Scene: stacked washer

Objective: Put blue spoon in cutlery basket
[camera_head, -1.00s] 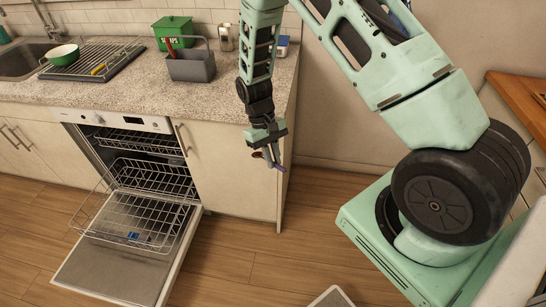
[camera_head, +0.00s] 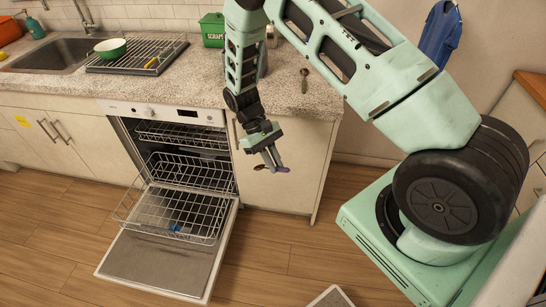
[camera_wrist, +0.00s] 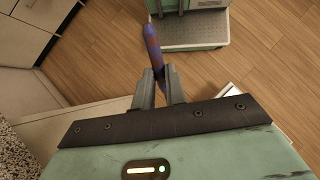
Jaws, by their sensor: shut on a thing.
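My gripper (camera_head: 270,158) is shut on a slim blue-purple utensil with reddish-brown patches. In the head view, the utensil's purple end (camera_head: 284,169) sticks out to the right of the fingers, in front of the cabinet door. In the wrist view, the utensil (camera_wrist: 153,45) runs up from between the two fingertips (camera_wrist: 161,88), over the floor. I cannot tell its bowl from its handle. The grey cutlery basket on the counter is not clearly visible now; my arm covers that part of the counter.
The dishwasher door (camera_head: 160,264) is open, with the lower wire rack (camera_head: 175,212) pulled out and a small blue thing (camera_head: 175,227) in it. A green bin (camera_head: 212,30) and a small brown spoon (camera_head: 304,80) are on the counter (camera_head: 300,102). The sink is at the left.

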